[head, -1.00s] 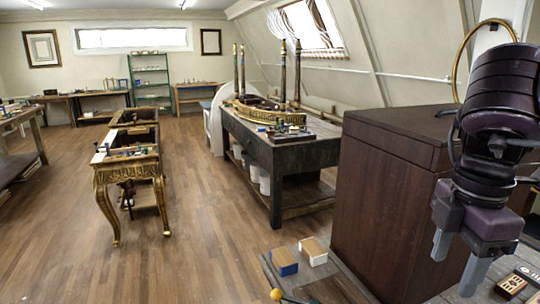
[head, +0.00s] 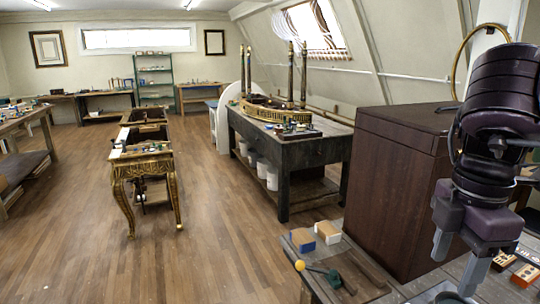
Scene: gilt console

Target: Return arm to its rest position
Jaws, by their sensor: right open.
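My right gripper (head: 456,268) hangs at the right of the head view, fingers pointing down. Its two grey fingers are apart with nothing seen between them. It is above the right end of a grey workbench (head: 375,288), in front of a dark brown cabinet (head: 385,190). My left gripper is out of the picture.
A gilt console (head: 145,170) stands on open floor. A dark worktable (head: 290,150) stands behind.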

